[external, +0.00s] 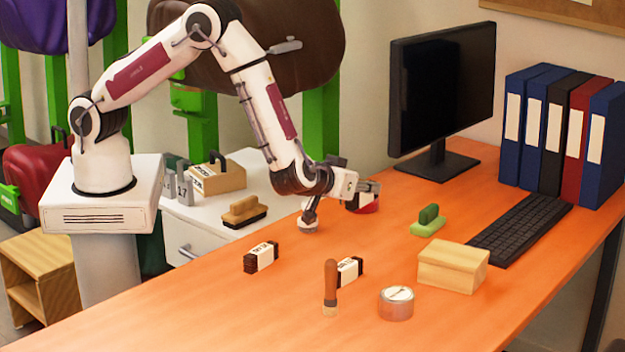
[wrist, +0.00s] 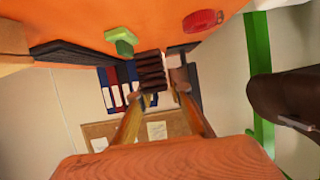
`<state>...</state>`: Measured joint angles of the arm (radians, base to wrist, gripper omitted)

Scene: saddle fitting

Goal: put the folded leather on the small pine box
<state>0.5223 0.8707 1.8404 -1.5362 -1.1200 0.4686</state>
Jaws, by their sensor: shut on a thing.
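My gripper (wrist: 152,84) is shut on a dark brown, ridged folded leather (wrist: 151,68), held between its fingertips in the wrist view. In the external view my gripper (external: 362,188) is tipped sideways above the far side of the orange table; the leather in it is hard to make out there. The small pine box (external: 453,268) stands shut on the table, to the right of and nearer than my gripper, with a bare, flat top. Two other dark folded bundles with white labels, one on the left (external: 261,257) and one in the middle (external: 349,270), lie on the table.
A green-handled brush (external: 428,221) stands between my gripper and the box. A red tin (wrist: 203,20) lies on the table. An upright wooden-handled tool (external: 330,287) and a tape roll (external: 396,303) stand in front. Keyboard (external: 520,230), monitor (external: 441,90) and binders (external: 560,130) bound the back right.

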